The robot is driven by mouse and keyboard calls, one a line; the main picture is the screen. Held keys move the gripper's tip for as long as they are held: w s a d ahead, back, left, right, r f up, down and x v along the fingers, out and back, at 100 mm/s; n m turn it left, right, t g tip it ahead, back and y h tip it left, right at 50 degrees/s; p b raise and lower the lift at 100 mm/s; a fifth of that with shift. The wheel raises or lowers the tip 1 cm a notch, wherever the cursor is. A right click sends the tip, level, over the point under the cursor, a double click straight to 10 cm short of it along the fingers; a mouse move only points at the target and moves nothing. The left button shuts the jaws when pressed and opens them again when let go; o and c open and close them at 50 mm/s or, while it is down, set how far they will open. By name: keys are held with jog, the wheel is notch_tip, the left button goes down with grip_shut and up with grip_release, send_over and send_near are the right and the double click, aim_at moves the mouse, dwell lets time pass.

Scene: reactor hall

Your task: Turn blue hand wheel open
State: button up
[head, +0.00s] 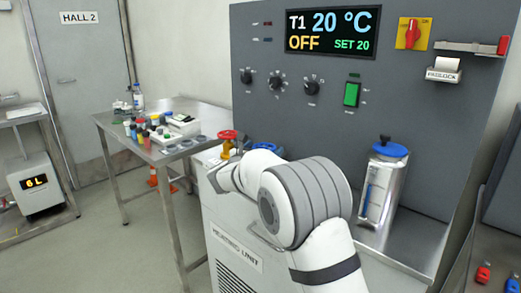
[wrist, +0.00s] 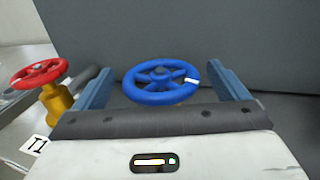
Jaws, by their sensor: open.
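The blue hand wheel (wrist: 160,76) shows in the wrist view, with spokes, a central hub and a white mark on the right of its rim. My gripper (wrist: 159,70) is open, with one blue-grey finger on each side of the wheel. In the head view a bit of blue (head: 266,146) shows behind my arm, which hides most of the wheel and gripper there.
A red hand wheel (wrist: 38,74) on a yellow valve body (wrist: 55,103) stands close to the left finger. The grey panel (head: 270,100) rises behind. A blue-lidded metal canister (head: 383,185) stands right of my arm. A cluttered side table (head: 170,152) is at left.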

jog(key=shift+c, duration=0.2)
jog(key=c, duration=0.9)
jog(key=shift+a, duration=0.15)
jog(key=shift+c, duration=0.2)
jog(key=shift+b, duration=0.35)
